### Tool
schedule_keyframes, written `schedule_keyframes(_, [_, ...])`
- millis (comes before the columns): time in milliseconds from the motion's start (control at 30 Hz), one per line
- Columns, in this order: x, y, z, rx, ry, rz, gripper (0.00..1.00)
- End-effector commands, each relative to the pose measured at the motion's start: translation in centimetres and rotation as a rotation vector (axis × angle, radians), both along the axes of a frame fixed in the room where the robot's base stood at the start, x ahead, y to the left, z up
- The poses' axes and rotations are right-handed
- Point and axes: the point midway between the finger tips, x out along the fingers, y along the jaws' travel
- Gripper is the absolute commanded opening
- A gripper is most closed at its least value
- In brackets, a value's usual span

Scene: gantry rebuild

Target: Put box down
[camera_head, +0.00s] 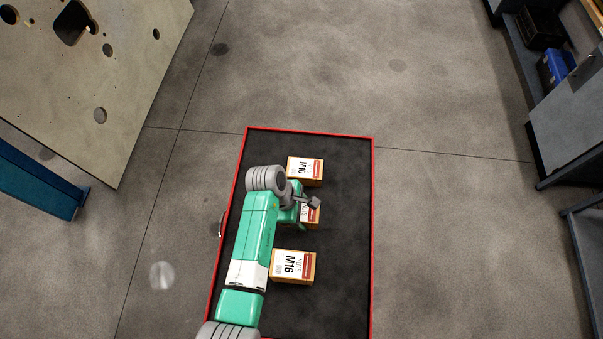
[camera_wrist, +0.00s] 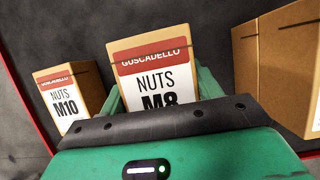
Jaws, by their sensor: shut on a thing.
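My gripper (camera_head: 304,212) is shut on the M8 nuts box (camera_wrist: 152,55), a cardboard box with a red and white label. In the wrist view its green fingers are on both sides of the box, and the dark palm hides the box's lower part. In the head view my arm covers most of this box (camera_head: 313,215), which is over the middle of the black tray (camera_head: 345,235) with the red rim. I cannot tell if the box touches the tray.
The M10 nuts box (camera_head: 305,170) stands behind the held box, near the tray's far edge. The M16 nuts box (camera_head: 293,267) stands in front of it. Bare tray lies along the right side. A blue bin (camera_head: 558,67) sits on shelving at the far right.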

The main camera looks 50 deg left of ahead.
Motion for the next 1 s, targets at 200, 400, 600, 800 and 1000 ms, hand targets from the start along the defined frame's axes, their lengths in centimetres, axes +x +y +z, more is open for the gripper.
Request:
schedule_keyframes(200, [0.0, 0.1, -2.4, -0.001, 0.001, 0.001, 0.26])
schedule_keyframes(400, [0.1, 0.1, -4.1, 0.001, -0.001, -0.001, 0.26])
schedule_keyframes(600, [0.0, 0.1, -4.1, 0.001, -0.001, -0.001, 0.26])
schedule_keyframes(800, [0.0, 0.0, -4.4, 0.000, 0.000, 0.000, 0.81])
schedule_keyframes(1000, [0.0, 0.0, -4.4, 0.000, 0.000, 0.000, 0.85])
